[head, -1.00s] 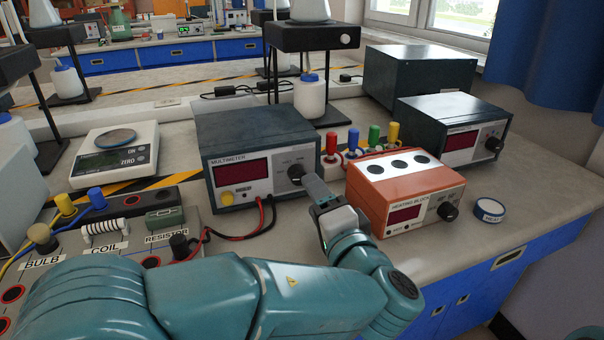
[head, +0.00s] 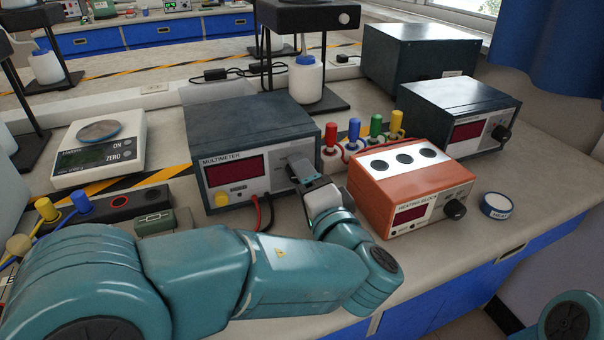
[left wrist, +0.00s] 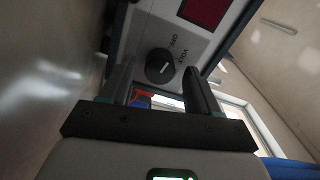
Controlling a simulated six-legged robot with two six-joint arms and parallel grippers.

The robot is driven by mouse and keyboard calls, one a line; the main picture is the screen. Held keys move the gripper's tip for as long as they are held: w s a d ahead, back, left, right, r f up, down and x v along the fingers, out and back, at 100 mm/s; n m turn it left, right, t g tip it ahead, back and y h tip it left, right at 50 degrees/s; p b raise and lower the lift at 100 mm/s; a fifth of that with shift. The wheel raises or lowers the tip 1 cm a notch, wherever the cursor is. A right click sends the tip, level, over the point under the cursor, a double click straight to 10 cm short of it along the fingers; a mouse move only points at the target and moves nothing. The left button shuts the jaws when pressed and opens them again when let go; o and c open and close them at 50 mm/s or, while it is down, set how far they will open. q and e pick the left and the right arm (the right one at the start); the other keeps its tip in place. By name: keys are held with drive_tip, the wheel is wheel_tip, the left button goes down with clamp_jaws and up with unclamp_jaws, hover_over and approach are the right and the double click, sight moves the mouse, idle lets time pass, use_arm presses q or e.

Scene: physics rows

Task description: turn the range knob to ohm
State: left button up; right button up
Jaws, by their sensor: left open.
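The dark multimeter (head: 255,130) stands on the bench with its red display and front panel facing me. Which word the line points to I cannot tell for sure. My left gripper (head: 301,170) is at the knob's side of the panel and mostly covers the knob in the head view. In the left wrist view its two fingers (left wrist: 158,84) are apart, with the knob ahead between their tips; contact is not visible.
An orange heating block (head: 412,190) stands close to the right of my left gripper. Coloured plugs (head: 355,130) stand behind it. Red and black leads (head: 262,212) hang from the multimeter's front. A scale (head: 100,150) is at left; a tape roll (head: 496,205) lies at right.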

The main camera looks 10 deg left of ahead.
use_arm(q)
drive_tip(key=shift+w, duration=0.1)
drive_tip(key=c, duration=1)
drive_tip(key=shift+c, duration=0.2)
